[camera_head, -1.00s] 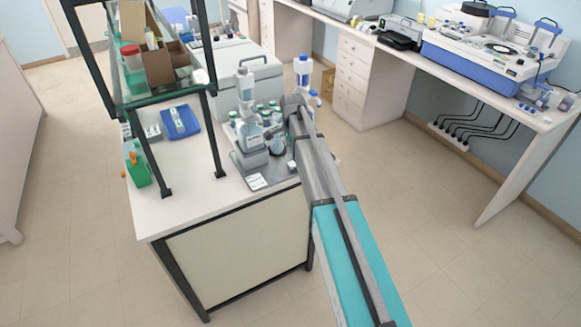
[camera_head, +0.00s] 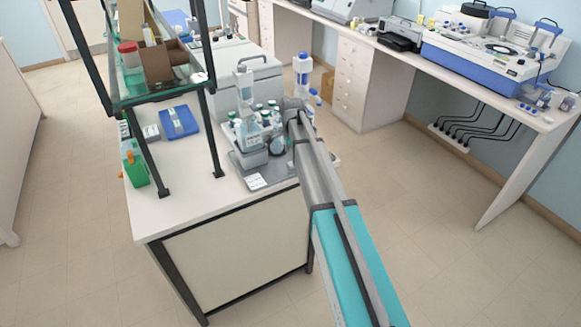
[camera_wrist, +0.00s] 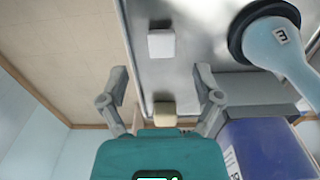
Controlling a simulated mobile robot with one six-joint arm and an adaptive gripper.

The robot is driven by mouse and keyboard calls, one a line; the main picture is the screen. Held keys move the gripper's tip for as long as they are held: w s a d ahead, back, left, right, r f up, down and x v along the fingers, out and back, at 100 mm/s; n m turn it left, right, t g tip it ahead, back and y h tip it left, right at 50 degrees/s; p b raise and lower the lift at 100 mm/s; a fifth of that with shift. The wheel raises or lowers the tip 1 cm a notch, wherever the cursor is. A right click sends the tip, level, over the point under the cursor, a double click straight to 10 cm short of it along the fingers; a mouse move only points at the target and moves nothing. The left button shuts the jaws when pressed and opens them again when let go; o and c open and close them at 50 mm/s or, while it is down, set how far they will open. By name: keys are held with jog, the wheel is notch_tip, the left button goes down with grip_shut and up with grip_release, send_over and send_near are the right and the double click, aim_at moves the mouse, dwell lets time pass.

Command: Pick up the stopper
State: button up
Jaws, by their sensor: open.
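In the wrist view a small cream, block-like piece (camera_wrist: 165,114), which looks like the stopper, shows between the finger bases, just beyond my teal palm. Its lower part is hidden by the palm. My gripper (camera_wrist: 159,74) is open, with one finger on each side and a gap to the piece on both sides. A white, rounded square item (camera_wrist: 161,43) lies on the grey metal tray (camera_wrist: 205,45), past the fingertips. In the head view my arm hides the gripper, and I cannot make out the stopper there.
A pale blue vessel with a dark collar (camera_wrist: 279,45) stands right of the fingers; a blue block (camera_wrist: 265,148) is at lower right. In the head view bottles (camera_head: 246,130) crowd the tray. A shelf frame (camera_head: 213,135) rises on the left. The front bench top (camera_head: 190,215) is clear.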

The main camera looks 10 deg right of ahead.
aim_at(291, 163)
jog(key=shift+f, duration=0.1)
jog(key=shift+a+f+b, duration=0.1)
jog(key=shift+f+b, duration=2.45)
jog(key=shift+b, duration=0.05)
jog(key=c, duration=0.9)
